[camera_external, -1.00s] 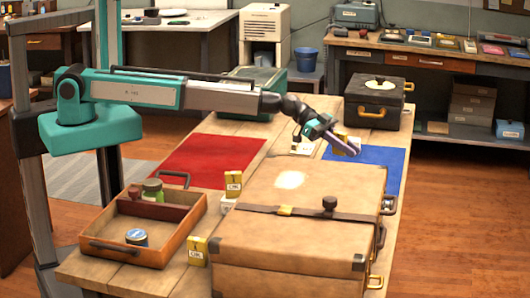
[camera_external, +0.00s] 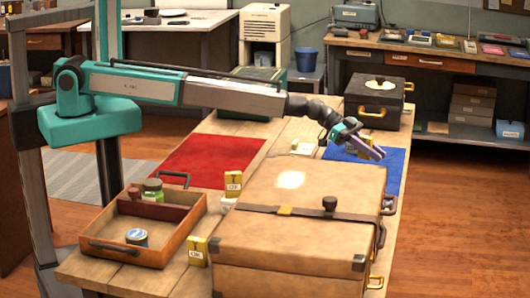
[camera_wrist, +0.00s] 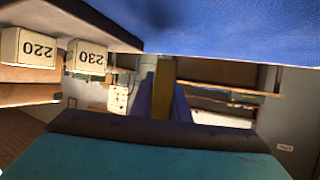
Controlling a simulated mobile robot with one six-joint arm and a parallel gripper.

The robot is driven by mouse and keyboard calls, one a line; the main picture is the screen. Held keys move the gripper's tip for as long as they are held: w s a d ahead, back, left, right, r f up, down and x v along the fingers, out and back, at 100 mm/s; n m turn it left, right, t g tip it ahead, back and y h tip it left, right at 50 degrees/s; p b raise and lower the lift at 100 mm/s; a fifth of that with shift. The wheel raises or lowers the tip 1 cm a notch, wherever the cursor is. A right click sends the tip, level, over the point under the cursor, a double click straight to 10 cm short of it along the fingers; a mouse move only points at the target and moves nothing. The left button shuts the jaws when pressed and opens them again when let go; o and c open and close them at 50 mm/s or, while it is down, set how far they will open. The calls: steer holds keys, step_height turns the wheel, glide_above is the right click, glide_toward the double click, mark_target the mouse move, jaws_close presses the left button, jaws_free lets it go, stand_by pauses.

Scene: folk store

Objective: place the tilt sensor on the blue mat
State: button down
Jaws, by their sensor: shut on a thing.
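The blue mat (camera_external: 392,164) lies on the far right part of the table, behind the tan case. It also fills the top of the wrist view (camera_wrist: 235,25). My gripper (camera_external: 370,149) is above the mat, tilted down to the right. Its purple fingers (camera_wrist: 169,98) are shut on a small yellowish thing, taken as the tilt sensor (camera_wrist: 171,100); only a narrow part shows between the fingers. In the external view the fingers hide most of it. I cannot tell whether it touches the mat.
A large tan case (camera_external: 290,230) stands in front of the mat. A black case (camera_external: 374,100) stands behind it. A red mat (camera_external: 208,160), a wooden tray (camera_external: 186,240) and yellow boxes (camera_external: 233,184) lie left. Boxes marked 220 (camera_wrist: 28,47) and 230 (camera_wrist: 87,57) show in the wrist view.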

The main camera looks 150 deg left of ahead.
mark_target(371, 159)
stand_by(0.3)
steer(key=shift+w+a, duration=0.4)
steer(key=shift+a, duration=0.05)
step_height(371, 159, down, 3)
steer(key=shift+s+d+f+p, duration=0.1)
steer(key=shift+d+f+p, duration=0.05)
steer(key=shift+p, duration=0.95)
steer(key=shift+f, duration=0.2)
steer(key=shift+f+b, duration=0.1)
steer(key=shift+b, duration=0.25)
steer(key=c, duration=1.7)
jaws_free()
steer(key=shift+p, duration=0.3)
steer(key=shift+s, duration=0.1)
